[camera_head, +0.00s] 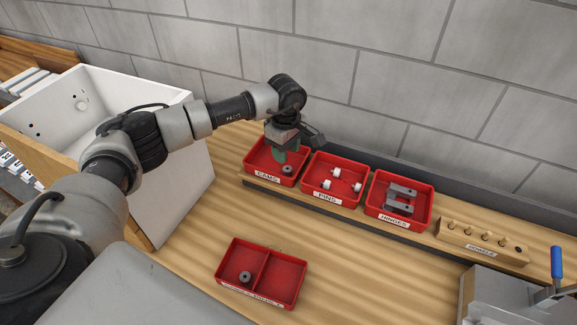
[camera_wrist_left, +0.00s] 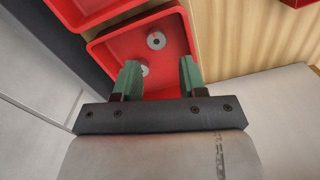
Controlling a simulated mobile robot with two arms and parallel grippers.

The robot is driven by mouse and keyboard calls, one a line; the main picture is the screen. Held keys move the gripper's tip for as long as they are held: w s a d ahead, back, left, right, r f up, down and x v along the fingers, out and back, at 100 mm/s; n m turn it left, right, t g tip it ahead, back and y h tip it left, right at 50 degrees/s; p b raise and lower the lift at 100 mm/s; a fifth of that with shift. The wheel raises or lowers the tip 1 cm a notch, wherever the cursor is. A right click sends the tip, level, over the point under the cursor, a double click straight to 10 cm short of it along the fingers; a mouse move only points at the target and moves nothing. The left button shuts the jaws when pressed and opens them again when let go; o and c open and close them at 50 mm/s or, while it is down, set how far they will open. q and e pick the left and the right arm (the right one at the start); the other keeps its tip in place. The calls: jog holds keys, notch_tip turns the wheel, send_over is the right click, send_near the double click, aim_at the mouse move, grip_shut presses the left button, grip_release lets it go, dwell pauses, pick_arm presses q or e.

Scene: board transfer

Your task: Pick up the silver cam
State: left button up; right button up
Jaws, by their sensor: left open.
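The red cams bin (camera_head: 262,165) stands at the left end of the row of bins. A small round grey cam with a centre hole (camera_head: 287,169) lies in it; the left wrist view shows one cam (camera_wrist_left: 156,40) in the open part of the bin. A second cam (camera_wrist_left: 145,71) is partly hidden behind a green finger. My left gripper (camera_head: 279,156) is over and partly inside the bin, pointing down. Its green fingers (camera_wrist_left: 160,72) are apart, with nothing held between them. My right gripper is not in view.
Red bins of pins (camera_head: 318,170) and hinges (camera_head: 376,201) and a wooden dowel block (camera_head: 480,243) stand to the right. A divided red tray (camera_head: 283,300) in front holds a grey cam (camera_head: 245,277). A white cabinet (camera_head: 188,195) stands left; a grey wall (camera_head: 400,60) is behind.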

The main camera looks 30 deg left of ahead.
aim_at(287, 168)
pick_arm(q)
jog(key=shift+f, duration=0.75)
jog(key=shift+f+p, duration=0.35)
jog(key=shift+p, duration=0.1)
jog(key=f+p, duration=0.2)
jog(key=f, duration=0.1)
jog(key=shift+w+d+f, duration=0.1)
jog(key=shift+w+f, duration=0.1)
jog(key=shift+f, duration=0.7)
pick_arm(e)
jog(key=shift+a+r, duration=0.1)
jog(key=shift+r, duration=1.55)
pick_arm(q)
jog(key=c, duration=0.7)
